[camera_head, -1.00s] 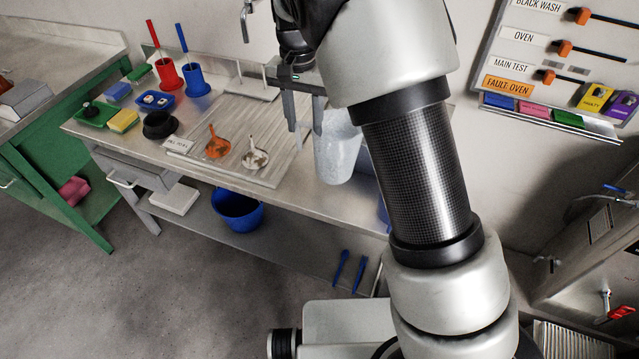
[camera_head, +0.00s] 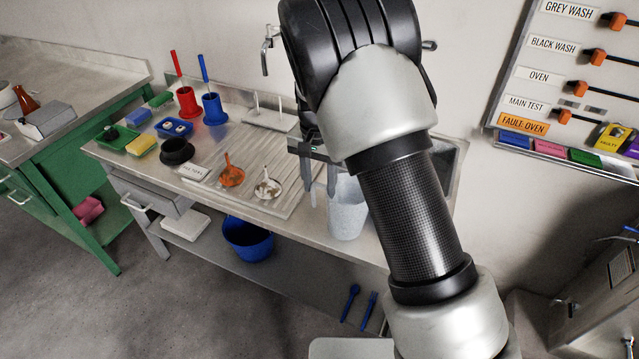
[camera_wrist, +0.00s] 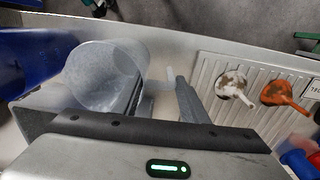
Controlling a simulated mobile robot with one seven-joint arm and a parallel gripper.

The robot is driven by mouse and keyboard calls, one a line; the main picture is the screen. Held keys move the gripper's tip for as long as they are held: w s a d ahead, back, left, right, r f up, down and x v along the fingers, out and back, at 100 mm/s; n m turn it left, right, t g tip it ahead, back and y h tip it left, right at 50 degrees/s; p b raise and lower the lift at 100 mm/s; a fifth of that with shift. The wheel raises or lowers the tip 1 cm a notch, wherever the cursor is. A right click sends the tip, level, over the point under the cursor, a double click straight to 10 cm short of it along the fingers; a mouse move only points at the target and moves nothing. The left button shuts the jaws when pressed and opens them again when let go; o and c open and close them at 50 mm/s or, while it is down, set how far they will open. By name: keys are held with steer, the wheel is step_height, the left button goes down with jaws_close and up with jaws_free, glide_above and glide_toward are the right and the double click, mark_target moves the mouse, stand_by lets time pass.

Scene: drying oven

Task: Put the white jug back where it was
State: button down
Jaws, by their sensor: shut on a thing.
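The white jug (camera_head: 347,210), pale and translucent, is upright over the steel bench, right of the ribbed drainer (camera_head: 215,200) and near the front edge. I cannot tell whether its base touches the bench. My gripper (camera_head: 320,190) is at the jug's left side, shut on its handle. In the wrist view the jug's open mouth (camera_wrist: 103,75) faces up and looks empty, and its handle (camera_wrist: 158,80) lies between my fingers (camera_wrist: 165,100). My arm hides part of the bench and sink behind the jug.
Red (camera_head: 188,100) and blue (camera_head: 214,108) holders stand at the back. A blue bucket (camera_head: 247,238) is on the lower shelf. A tap (camera_head: 268,45) rises behind.

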steer(key=c, duration=1)
jaws_free()
steer(key=shift+f, duration=0.1)
steer(key=shift+c, duration=0.2)
step_height(320, 180, up, 13)
steer(key=p, duration=0.1)
steer(key=s+d+r+n+t+y, duration=0.1)
steer(key=s+d+r+t+y, duration=0.1)
steer(key=s+d+r, duration=0.8)
steer(key=s+d+r+n+t, duration=0.1)
steer(key=s+d, duration=0.2)
steer(key=s, duration=0.5)
steer(key=s+d+r+n+t+h, duration=0.1)
steer(key=s+d+n+t, duration=0.1)
steer(key=s, duration=0.6)
steer(key=shift+s+d+t+h, duration=0.25)
steer(key=shift+d+t+h, duration=0.05)
steer(key=shift+d, duration=0.25)
steer(key=shift+r, duration=0.1)
